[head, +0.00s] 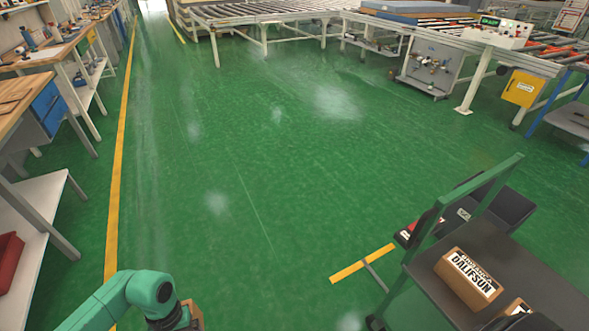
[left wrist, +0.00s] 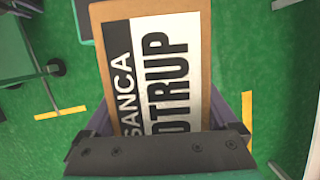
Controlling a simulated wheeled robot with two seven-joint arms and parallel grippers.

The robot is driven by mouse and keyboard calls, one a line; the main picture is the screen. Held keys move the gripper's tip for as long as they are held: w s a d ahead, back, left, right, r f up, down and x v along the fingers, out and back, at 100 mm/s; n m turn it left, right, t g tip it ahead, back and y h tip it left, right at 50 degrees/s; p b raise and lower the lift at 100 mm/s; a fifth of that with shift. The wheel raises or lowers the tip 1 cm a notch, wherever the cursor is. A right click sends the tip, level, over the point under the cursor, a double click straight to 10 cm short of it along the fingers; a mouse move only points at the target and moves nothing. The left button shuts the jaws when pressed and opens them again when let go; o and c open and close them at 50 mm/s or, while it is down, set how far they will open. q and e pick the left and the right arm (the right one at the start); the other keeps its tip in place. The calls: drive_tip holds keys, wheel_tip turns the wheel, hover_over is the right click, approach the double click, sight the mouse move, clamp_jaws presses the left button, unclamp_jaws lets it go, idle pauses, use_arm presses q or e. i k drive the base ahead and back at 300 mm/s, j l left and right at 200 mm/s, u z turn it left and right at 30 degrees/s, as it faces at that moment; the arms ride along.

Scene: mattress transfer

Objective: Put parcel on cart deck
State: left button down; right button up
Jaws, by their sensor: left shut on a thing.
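My left gripper (left wrist: 168,122) is shut on a brown parcel (left wrist: 97,12) with a white label reading "SANCA" and "OTRUP". In the head view my left arm enters at the bottom left, and only part of the held parcel (head: 194,312) shows at the bottom edge, above the floor. The cart's dark deck (head: 480,243) is at the lower right, well right of my left gripper. A brown parcel labelled "DALIFSON" (head: 468,280) lies on the deck. Part of another parcel (head: 515,307) shows beside it, partly hidden by a dark shape. I do not make out my right gripper.
Open green floor (head: 260,190) lies between arm and cart, with a yellow floor mark (head: 362,263). Workbenches (head: 45,52) line the left. Roller conveyors (head: 270,14) and a yellow box (head: 522,88) stand at the back.

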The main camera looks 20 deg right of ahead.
sight(526, 282)
drive_tip(key=i+z, duration=0.25)
drive_tip(key=i, duration=0.25)
drive_tip(key=i+j+z, duration=0.1)
drive_tip(key=i+z, duration=0.15)
drive_tip(key=i, duration=0.3)
drive_tip(key=i+j+z, duration=0.25)
drive_tip(key=i, duration=0.25)
drive_tip(key=i+j+z, duration=0.25)
drive_tip(key=i, duration=0.25)
drive_tip(key=i+l+z, duration=0.35)
drive_tip(key=i, duration=0.2)
drive_tip(key=i+z, duration=0.75)
drive_tip(key=i, duration=0.3)
drive_tip(key=i+z, duration=0.15)
drive_tip(key=z, duration=0.25)
drive_tip(key=i+j+z, duration=0.1)
drive_tip(key=z, duration=0.35)
drive_tip(key=i+j+z, duration=0.15)
drive_tip(key=z, duration=0.25)
drive_tip(key=i+j+z, duration=0.1)
drive_tip(key=z, duration=0.35)
drive_tip(key=j+z, duration=0.25)
drive_tip(key=z, duration=0.15)
drive_tip(key=i+j+z, duration=0.1)
drive_tip(key=j+z, duration=0.15)
drive_tip(key=z, duration=0.2)
